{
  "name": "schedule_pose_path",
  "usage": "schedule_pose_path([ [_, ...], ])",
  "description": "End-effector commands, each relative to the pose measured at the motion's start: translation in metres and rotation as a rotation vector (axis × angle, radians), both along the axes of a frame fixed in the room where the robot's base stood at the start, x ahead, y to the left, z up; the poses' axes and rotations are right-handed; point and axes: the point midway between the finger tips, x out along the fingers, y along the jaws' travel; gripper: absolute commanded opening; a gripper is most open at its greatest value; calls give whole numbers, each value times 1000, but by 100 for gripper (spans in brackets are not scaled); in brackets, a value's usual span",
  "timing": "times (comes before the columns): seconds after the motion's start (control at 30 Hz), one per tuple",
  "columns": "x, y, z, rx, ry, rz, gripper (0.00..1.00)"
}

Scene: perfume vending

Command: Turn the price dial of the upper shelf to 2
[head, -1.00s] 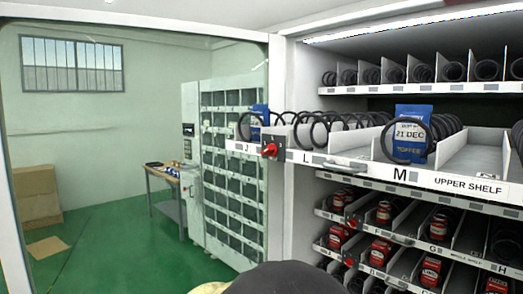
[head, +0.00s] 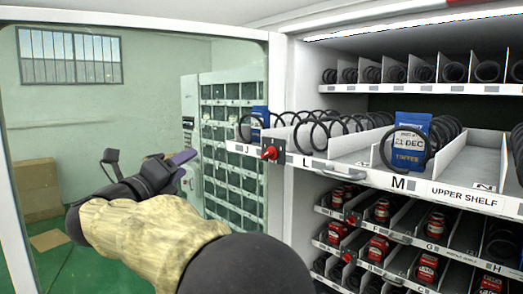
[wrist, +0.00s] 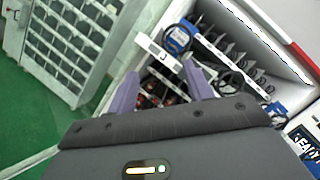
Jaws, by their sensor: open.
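The upper shelf (head: 466,198) is pulled out of the vending machine and carries a printed UPPER SHELF label. A red knob (head: 270,152) sits on a dark mount at its left front end, between labels J and L. I see no readable number on it, and I cannot tell whether it is the price dial. My gripper (head: 182,165) is in the air left of the knob, apart from it. In the wrist view my gripper (wrist: 160,68) shows two purple fingers spread open, with nothing between them. The shelf's left end lies just beyond the fingers.
Blue packets, one (head: 411,145) at lane M, stand in black spirals on the upper shelf. Lower shelves hold red cans (head: 382,210) and have red knobs too. A glass-fronted door frame (head: 277,130) stands left of the shelves. A grey cabinet (head: 222,150) is farther back.

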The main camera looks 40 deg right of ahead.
Motion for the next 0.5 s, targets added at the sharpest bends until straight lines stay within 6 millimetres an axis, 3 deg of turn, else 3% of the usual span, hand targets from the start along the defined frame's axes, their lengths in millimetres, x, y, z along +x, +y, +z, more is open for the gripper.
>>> schedule_pose_path([
  [0.1,-32,-10,12,151,-172,-166,51],
  [0.2,-51,-12,12,234,-258,-264,51],
  [0.5,-63,-11,11,276,-301,-321,51],
])
